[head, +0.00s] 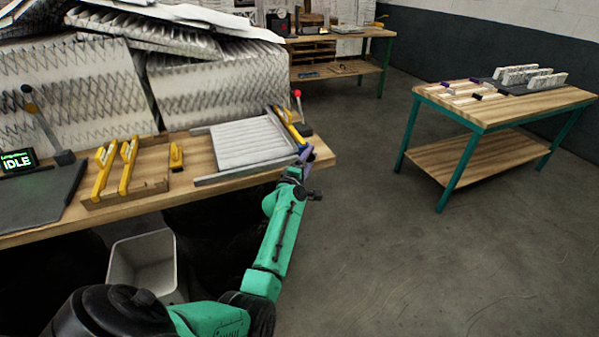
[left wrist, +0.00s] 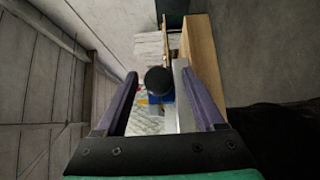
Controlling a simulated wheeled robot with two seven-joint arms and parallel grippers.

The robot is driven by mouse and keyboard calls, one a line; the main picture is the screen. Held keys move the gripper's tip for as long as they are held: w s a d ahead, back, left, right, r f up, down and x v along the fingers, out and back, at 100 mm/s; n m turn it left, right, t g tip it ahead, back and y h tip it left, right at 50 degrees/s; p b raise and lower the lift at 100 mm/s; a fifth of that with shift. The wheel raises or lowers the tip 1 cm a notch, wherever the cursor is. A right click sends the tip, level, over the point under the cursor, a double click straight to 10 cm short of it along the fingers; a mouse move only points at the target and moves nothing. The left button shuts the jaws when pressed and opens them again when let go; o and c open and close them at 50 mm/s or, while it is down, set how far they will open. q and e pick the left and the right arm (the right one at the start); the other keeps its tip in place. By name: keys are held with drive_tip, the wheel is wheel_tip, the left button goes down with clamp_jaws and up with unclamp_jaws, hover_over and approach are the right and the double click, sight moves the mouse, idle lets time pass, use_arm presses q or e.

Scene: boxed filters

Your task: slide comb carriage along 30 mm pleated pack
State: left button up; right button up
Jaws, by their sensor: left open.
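A white pleated pack (head: 240,144) lies flat in a grey metal frame on the bench's right end. A yellow comb carriage (head: 288,124) lies along the pack's right side. My left gripper (head: 303,157), with purple fingers, is at the bench's right front corner, by the carriage's near end. In the left wrist view the fingers (left wrist: 159,75) are open, with a black round knob (left wrist: 158,82) between them and a blue part below it. I cannot tell whether the fingers touch the knob. A metal rail (left wrist: 184,110) runs beside the right finger. My right gripper is not in view.
A wooden rack (head: 150,189) with yellow-handled combs (head: 128,165) stands left of the pack. Large pleated packs (head: 220,85) are piled behind. A red-topped lever (head: 297,94) stands near the back right. A bin (head: 143,262) stands below.

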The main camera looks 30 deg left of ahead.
use_arm(q)
drive_tip(key=s+d, duration=0.2)
drive_tip(key=s, duration=1.1)
drive_tip(key=shift+d+b, duration=0.15)
drive_tip(key=shift+b, duration=0.3)
drive_tip(key=shift+s, duration=0.1)
drive_tip(key=s+d+f+m+g+h, duration=0.2)
drive_tip(key=d+f+m+g, duration=0.15)
drive_tip(key=f, duration=0.75)
drive_tip(key=s+d+f+m+g+h, duration=0.15)
drive_tip(key=d+f+m, duration=0.25)
drive_tip(key=f, duration=0.7)
drive_tip(key=s+d+f+m+g, duration=0.2)
drive_tip(key=s+f, duration=0.2)
drive_tip(key=f, duration=0.2)
drive_tip(key=s+d+f+m+g, duration=0.1)
drive_tip(key=s+f+m+g, duration=0.2)
drive_tip(key=f, duration=0.4)
drive_tip(key=s+f+m+g, duration=0.2)
drive_tip(key=s+f, duration=0.3)
drive_tip(key=s, duration=0.5)
drive_tip(key=s+a+f+m+g, duration=0.1)
drive_tip(key=s+f+m, duration=0.3)
drive_tip(key=s, duration=0.7)
drive_tip(key=s+f+m+g, duration=0.3)
drive_tip(key=s+f+m, duration=0.1)
drive_tip(key=s, duration=0.6)
drive_tip(key=shift+s+a+f+g, duration=0.2)
drive_tip(key=shift+a+f+g, duration=0.2)
drive_tip(key=shift+f, duration=0.4)
